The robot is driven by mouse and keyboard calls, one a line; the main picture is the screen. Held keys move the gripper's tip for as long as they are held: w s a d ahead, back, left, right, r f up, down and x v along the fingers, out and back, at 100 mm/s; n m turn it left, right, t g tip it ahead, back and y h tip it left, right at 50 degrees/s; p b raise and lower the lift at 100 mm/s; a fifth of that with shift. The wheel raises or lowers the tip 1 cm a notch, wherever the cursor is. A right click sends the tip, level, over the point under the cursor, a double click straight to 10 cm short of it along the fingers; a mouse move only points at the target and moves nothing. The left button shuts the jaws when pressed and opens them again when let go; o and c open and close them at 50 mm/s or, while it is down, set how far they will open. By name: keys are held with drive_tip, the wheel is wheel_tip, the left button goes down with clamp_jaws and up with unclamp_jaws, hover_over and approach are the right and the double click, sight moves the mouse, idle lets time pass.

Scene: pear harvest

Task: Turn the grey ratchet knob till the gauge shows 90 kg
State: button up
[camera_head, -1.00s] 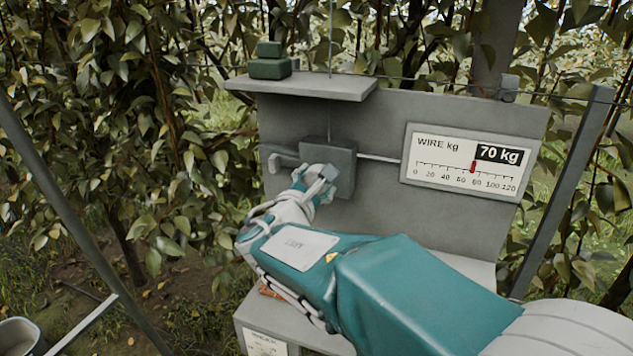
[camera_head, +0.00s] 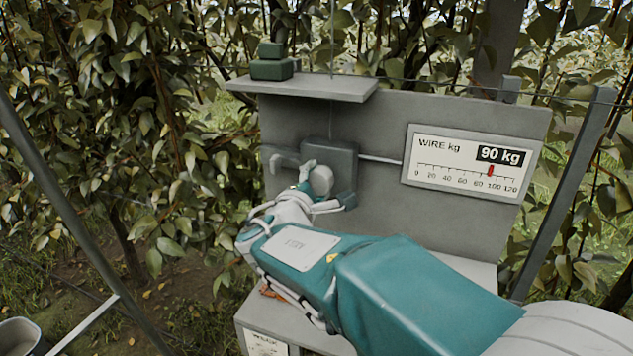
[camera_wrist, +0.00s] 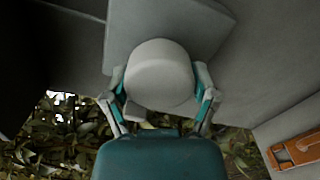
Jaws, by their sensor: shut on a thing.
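The grey ratchet knob (camera_wrist: 160,74) is round and sits on the front of a grey box (camera_head: 344,160) on the panel. My gripper (camera_wrist: 160,92) is shut on the knob, with one finger on each side of it in the wrist view. In the head view my gripper (camera_head: 322,185) covers part of the knob and the box's lower front. The gauge (camera_head: 470,166) on the panel's right reads "90 kg", and its red marker stands between 80 and 100.
A grey shelf (camera_head: 300,88) juts out above the box and bears dark green blocks (camera_head: 271,66). A grey lever (camera_head: 284,161) is left of the box. An orange thing (camera_wrist: 299,149) lies at lower right in the wrist view. Leafy branches surround the panel.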

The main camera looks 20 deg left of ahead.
drive_tip(key=shift+f, duration=0.2)
drive_tip(key=o, duration=1)
drive_tip(key=shift+a, duration=0.1)
drive_tip(key=shift+r, duration=0.1)
drive_tip(key=shift+s, duration=0.15)
drive_tip(key=s+a, duration=0.1)
drive_tip(key=s, duration=1)
drive_tip(key=shift+s, duration=0.3)
